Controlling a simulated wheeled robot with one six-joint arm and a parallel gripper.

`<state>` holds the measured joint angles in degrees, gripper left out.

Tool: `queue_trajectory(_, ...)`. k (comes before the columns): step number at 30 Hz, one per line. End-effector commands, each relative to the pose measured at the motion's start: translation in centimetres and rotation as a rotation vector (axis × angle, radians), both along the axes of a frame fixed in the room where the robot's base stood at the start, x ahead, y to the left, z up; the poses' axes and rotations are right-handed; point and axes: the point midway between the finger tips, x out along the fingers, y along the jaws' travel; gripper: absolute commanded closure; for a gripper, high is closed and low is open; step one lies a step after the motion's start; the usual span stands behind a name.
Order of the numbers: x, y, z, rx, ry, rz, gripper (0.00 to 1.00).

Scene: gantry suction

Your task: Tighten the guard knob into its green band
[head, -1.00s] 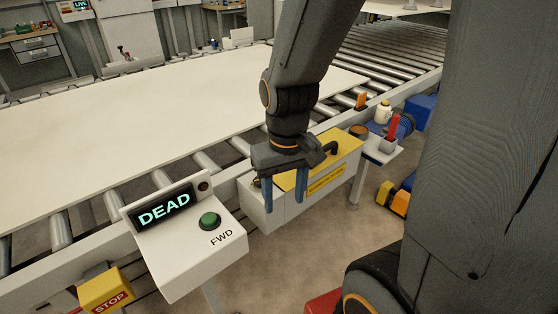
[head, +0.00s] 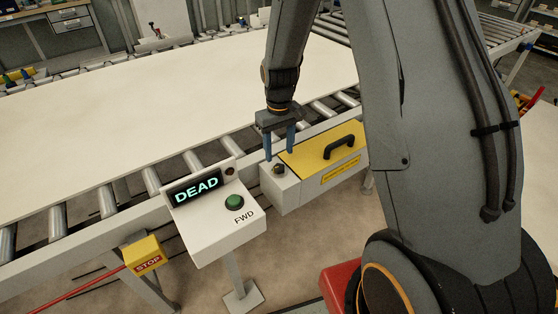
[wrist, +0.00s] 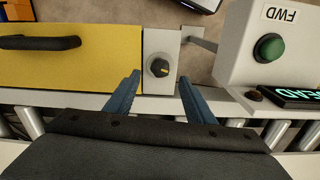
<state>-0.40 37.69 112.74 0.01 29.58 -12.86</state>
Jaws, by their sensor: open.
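The guard knob (head: 279,168) is a small dark round knob on the pale end of the guard box beside the conveyor. It also shows in the wrist view (wrist: 159,67), with a short yellowish mark on its face. I cannot make out a green band around it. My gripper (head: 279,156) is open, its two blue fingers pointing down just above the knob in the head view. In the wrist view the fingertips (wrist: 160,79) lie on either side of the knob, with visible gaps; contact is not seen.
The guard's yellow cover (head: 305,151) has a black handle (head: 343,146). A control box (head: 215,235) with a DEAD display and a green FWD button (head: 235,202) stands close by. A yellow STOP box (head: 143,256) is farther left. A large white sheet (head: 150,105) covers the rollers.

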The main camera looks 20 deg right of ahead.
Motion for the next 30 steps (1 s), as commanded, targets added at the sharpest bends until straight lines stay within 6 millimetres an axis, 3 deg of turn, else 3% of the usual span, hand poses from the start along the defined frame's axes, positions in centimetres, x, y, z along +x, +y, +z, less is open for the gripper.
queue_trajectory(12,-0.1,0.0,-5.0,0.001,0.002,0.0,0.51)
queue_trajectory(25,0.0,0.0,-5.8,0.0,-0.001,-0.001,0.51)
queue_trajectory(30,0.0,0.0,-5.8,0.0,-0.001,-0.001,0.78)
